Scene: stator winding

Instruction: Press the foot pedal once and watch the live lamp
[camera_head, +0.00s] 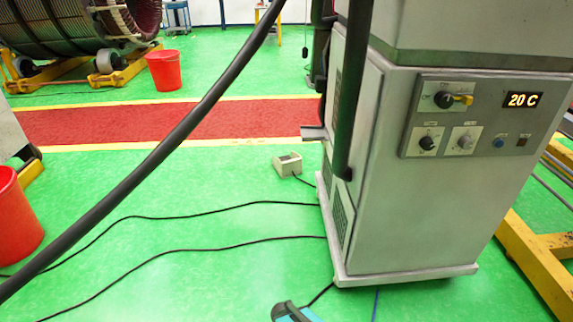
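My gripper is out of view.
Black cables (190,214) cross the floor left of the cabinet, and a thick black hose (160,150) crosses the view. A blue object (290,312) is cut off at the bottom. Red buckets (163,71) stand at left. A yellow frame (535,255) stands at right.

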